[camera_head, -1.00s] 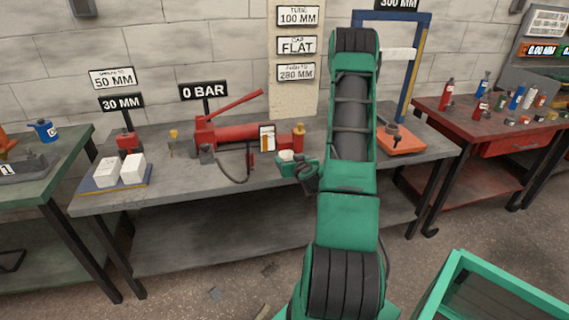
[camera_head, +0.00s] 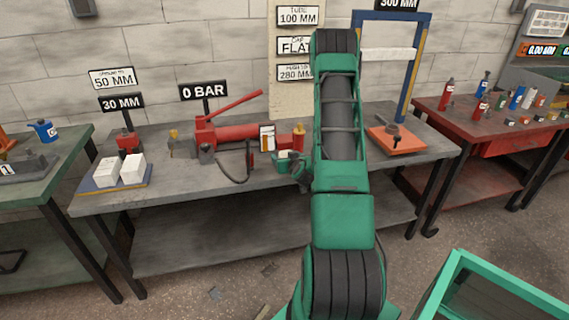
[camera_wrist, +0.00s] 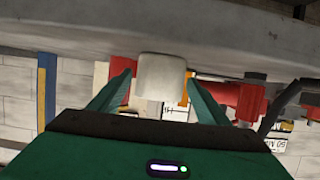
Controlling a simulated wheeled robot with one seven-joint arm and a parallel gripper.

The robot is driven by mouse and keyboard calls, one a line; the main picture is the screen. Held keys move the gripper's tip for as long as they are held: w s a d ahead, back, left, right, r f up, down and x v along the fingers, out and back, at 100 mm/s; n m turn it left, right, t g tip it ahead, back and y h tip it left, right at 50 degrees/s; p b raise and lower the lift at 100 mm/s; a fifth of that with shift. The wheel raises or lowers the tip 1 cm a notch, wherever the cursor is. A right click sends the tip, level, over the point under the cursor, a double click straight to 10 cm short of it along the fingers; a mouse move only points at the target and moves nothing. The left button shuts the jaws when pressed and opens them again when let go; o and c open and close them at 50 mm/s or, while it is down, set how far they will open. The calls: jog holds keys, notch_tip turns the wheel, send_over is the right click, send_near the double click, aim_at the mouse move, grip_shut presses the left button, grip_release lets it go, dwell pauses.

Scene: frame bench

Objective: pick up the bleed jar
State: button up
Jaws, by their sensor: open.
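The bleed jar appears to be the pale, whitish cylinder (camera_wrist: 162,72) in the wrist view. It stands between the two green fingers of my gripper (camera_wrist: 159,88), with a visible gap on each side. My gripper is open. In the head view my gripper (camera_head: 291,165) is small and partly hidden by my arm, at the front edge of the bench beside the red pump. A pale bit of the jar (camera_head: 283,154) shows just above it there.
The grey bench (camera_head: 185,200) carries the red hand pump (camera_head: 232,134) with its hose, and a blue tray (camera_head: 95,184) with white blocks at left. A blue press frame (camera_head: 410,75) stands at right. A red table (camera_head: 465,118) holds several bottles.

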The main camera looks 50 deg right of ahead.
jog(key=shift+c, duration=0.6)
jog(key=c, duration=1)
jog(key=shift+c, duration=0.2)
jog(key=shift+r, duration=0.15)
